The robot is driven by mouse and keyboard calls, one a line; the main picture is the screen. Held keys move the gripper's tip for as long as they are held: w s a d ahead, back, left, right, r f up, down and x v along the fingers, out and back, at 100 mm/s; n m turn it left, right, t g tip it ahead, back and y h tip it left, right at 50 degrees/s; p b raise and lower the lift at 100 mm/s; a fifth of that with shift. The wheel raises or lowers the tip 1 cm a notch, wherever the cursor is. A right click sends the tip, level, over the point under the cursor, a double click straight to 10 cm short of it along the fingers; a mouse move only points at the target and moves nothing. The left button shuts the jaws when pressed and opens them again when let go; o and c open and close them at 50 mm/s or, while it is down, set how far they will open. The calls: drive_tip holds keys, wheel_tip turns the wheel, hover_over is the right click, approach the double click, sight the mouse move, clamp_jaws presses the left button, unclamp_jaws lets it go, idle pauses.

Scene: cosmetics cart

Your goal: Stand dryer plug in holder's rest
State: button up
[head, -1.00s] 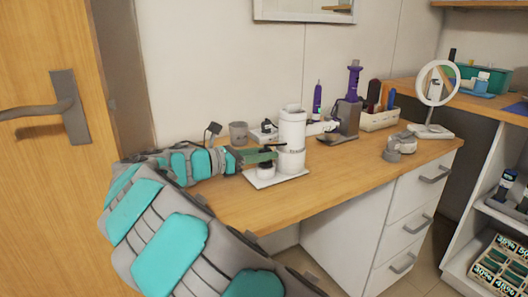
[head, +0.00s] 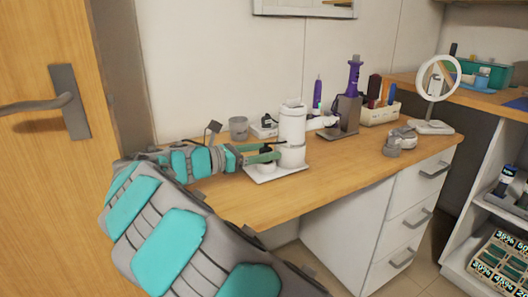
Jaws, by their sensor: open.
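My gripper (head: 272,152) is open at the left part of the desk, its teal fingers pointing right toward a white upright cylinder (head: 292,135) on a white base plate (head: 283,173). A small dark and white piece (head: 266,169) is just under the fingers; I cannot tell whether it is the plug, nor whether the fingers touch it. A grey holder (head: 349,112) with a purple, upright styling tool (head: 354,75) stands further right. A white piece with dark parts (head: 325,122) lies at its left. I cannot make out the holder's rest for certain.
A grey cup (head: 238,128) and a small white box (head: 264,128) stand behind the gripper. Right of the holder are a cream organiser (head: 380,114), a grey-white object (head: 402,140) and a ring mirror (head: 438,78). The desk front (head: 255,209) is clear.

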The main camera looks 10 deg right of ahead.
drive_tip(key=v, duration=0.7)
drive_tip(key=shift+a, duration=0.35)
drive_tip(key=shift+s, duration=0.1)
